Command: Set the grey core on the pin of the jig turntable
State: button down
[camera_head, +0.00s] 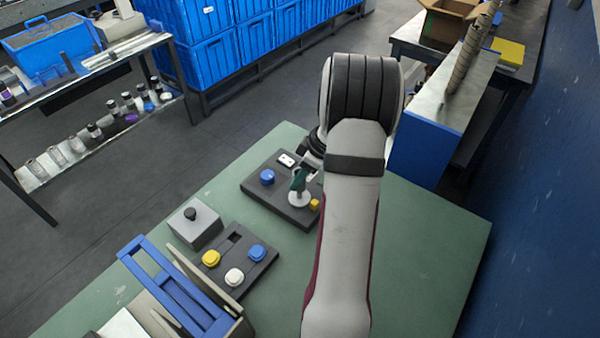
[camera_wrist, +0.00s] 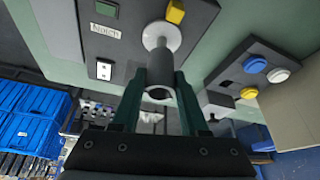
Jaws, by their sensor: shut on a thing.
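The grey core (camera_wrist: 162,66) is a hollow tube between the two dark green fingers of my gripper (camera_wrist: 158,80) in the wrist view. My gripper is shut on it, and its open ring end faces the camera. The far end meets or overlaps the white round disc of the jig turntable (camera_wrist: 151,36). The pin is hidden, so I cannot tell whether the core is around it. In the head view my gripper (camera_head: 300,178) is directly above the white turntable (camera_head: 299,200) on the dark panel; the core is hard to make out there.
The dark panel (camera_head: 262,188) carries a blue button (camera_head: 267,177), a white switch plate (camera_head: 286,160) and a yellow block (camera_head: 314,204) close beside the turntable. A second panel (camera_head: 262,268) with several buttons and a grey box (camera_head: 194,230) stand nearby on the green table.

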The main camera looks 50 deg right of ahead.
jog(key=shift+f, duration=0.1)
dwell(0.3)
jog(key=shift+f, duration=0.55)
jog(key=shift+f, duration=0.1)
jog(key=shift+f, duration=0.95)
jog(key=shift+f, duration=0.1)
jog(key=shift+c, duration=1.7)
grip_release()
jog(key=shift+o, duration=0.3)
jog(key=shift+o, duration=1.4)
